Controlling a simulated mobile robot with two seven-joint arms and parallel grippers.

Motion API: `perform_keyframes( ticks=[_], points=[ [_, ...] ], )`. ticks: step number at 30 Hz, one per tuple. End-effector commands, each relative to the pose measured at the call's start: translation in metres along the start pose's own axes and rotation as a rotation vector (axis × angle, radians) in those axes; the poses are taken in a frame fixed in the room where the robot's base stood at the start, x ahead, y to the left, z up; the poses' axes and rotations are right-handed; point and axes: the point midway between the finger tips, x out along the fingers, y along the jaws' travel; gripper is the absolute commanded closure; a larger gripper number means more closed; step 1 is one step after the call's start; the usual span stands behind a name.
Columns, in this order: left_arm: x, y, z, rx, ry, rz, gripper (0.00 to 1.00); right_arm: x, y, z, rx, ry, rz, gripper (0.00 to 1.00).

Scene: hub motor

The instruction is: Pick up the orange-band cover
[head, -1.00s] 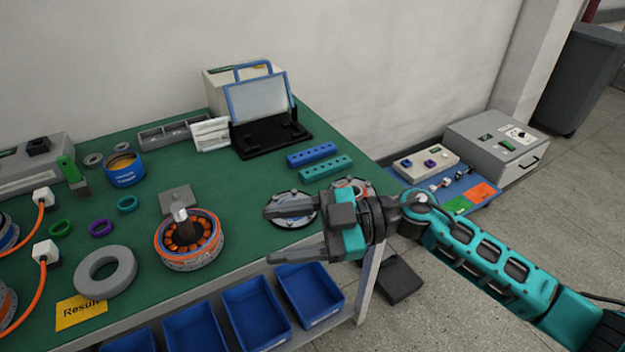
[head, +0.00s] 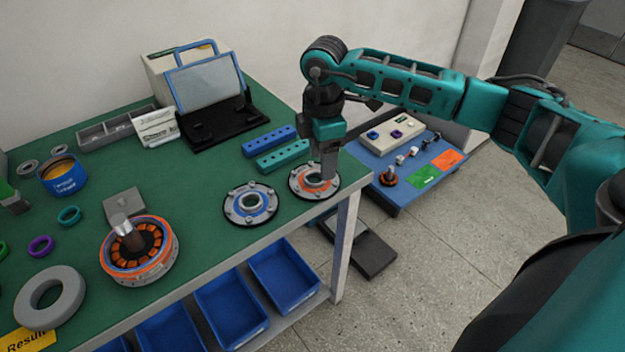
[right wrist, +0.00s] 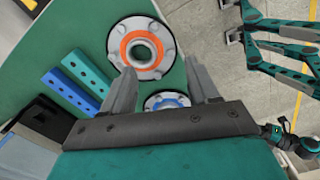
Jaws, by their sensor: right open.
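The orange-band cover (head: 314,181) is a grey round flange with an orange ring around its centre hole, lying flat near the table's right front corner. It also shows in the right wrist view (right wrist: 142,48), beyond my fingertips. A similar blue-band cover (head: 250,203) lies to its left; in the right wrist view (right wrist: 167,101) it sits between my fingers. My right gripper (head: 328,175) points down over the right part of the orange-band cover, partly hiding it. In the right wrist view the right gripper (right wrist: 158,75) is open with nothing between its fingers. My left gripper is not in view.
A blue bar (head: 269,140) and a teal bar (head: 283,156) with holes lie behind the covers. A motor stator (head: 139,250) stands to the left. Blue bins (head: 283,275) hang below the front edge. A low blue board (head: 402,186) stands right of the table.

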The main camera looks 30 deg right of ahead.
Motion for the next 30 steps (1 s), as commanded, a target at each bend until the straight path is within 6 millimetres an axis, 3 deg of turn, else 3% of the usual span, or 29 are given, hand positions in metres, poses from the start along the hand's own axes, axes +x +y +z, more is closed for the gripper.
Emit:
perform_keyframes(
  ticks=[18, 26, 30],
  points=[
    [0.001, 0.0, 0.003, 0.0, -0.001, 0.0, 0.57, 0.07, -0.004, -0.005, -0.003, 0.003, -0.001, 0.4],
    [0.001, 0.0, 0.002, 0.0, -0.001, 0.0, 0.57, 0.072, -0.004, -0.005, -0.004, 0.003, 0.0, 0.4],
    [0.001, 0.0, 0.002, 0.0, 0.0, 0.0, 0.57, 0.072, -0.004, -0.005, -0.004, 0.003, 0.0, 0.53]
  ],
)
